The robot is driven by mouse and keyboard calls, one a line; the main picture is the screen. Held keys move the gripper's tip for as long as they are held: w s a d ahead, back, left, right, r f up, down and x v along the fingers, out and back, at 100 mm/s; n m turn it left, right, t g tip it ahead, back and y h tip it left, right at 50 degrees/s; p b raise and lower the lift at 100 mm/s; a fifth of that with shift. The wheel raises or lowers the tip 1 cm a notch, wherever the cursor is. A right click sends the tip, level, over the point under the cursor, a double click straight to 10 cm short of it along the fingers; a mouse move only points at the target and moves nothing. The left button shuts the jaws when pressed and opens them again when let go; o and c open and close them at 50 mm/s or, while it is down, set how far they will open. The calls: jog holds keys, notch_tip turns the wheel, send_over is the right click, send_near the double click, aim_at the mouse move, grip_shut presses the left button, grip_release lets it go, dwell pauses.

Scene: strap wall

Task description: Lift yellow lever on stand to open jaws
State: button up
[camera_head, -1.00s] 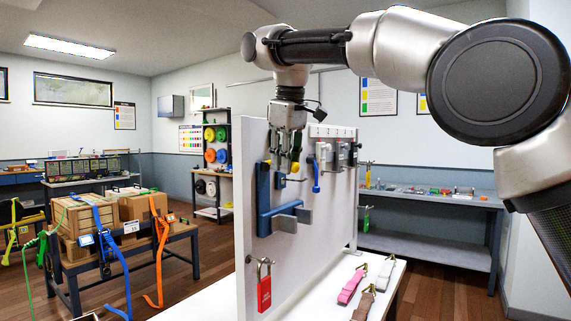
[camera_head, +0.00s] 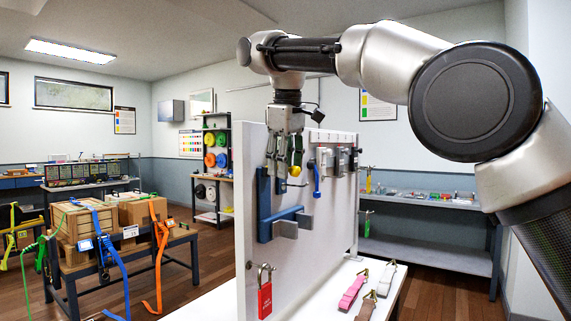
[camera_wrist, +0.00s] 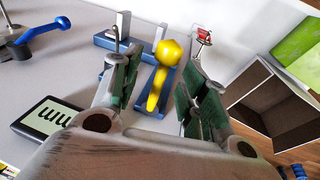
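A blue stand (camera_head: 265,205) with two grey jaws (camera_head: 287,229) is fixed to the white board. The jaws stand apart, and the blue bar also shows in the wrist view (camera_wrist: 104,41). A yellow lever with a round knob (camera_wrist: 168,52) slants up from the stand in the wrist view; only its knob shows clearly in the head view (camera_head: 295,171). My gripper (camera_wrist: 160,68) is open, pointing down at the upper part of the stand. Its green-padded fingers are on either side of the lever, with gaps visible on both sides.
A red padlock (camera_head: 265,294) hangs low on the board. A blue-handled clamp (camera_head: 317,178) and other hardware are mounted right of the stand. Pink (camera_head: 352,290), brown and white straps lie on the white table below. A black-framed label (camera_wrist: 52,119) is close to my gripper.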

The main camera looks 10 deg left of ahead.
jog(key=v, duration=0.7)
jog(key=shift+r, duration=0.25)
jog(key=shift+d, duration=0.1)
dwell(0.4)
jog(key=w+d+r+m, duration=0.1)
jog(key=w+d+m, duration=0.2)
jog(key=d, duration=1.1)
jog(key=s+d+f+m, duration=0.2)
jog(key=d, duration=0.6)
jog(key=s+d+f+m, duration=0.1)
jog(key=d+f, duration=0.1)
jog(key=d, duration=0.7)
jog(key=s+d+f+m, duration=0.3)
jog(key=s+d+f, duration=0.6)
jog(key=s+f, duration=0.2)
jog(key=s+d+f+m+t, duration=0.1)
jog(key=s+d+f+m, duration=0.3)
jog(key=s+d+f, duration=0.5)
jog(key=s+f, duration=0.3)
jog(key=f, duration=0.2)
jog(key=shift+d+f+t+h, duration=0.25)
jog(key=shift+f+t+h, duration=0.05)
jog(key=shift+f+h, duration=0.1)
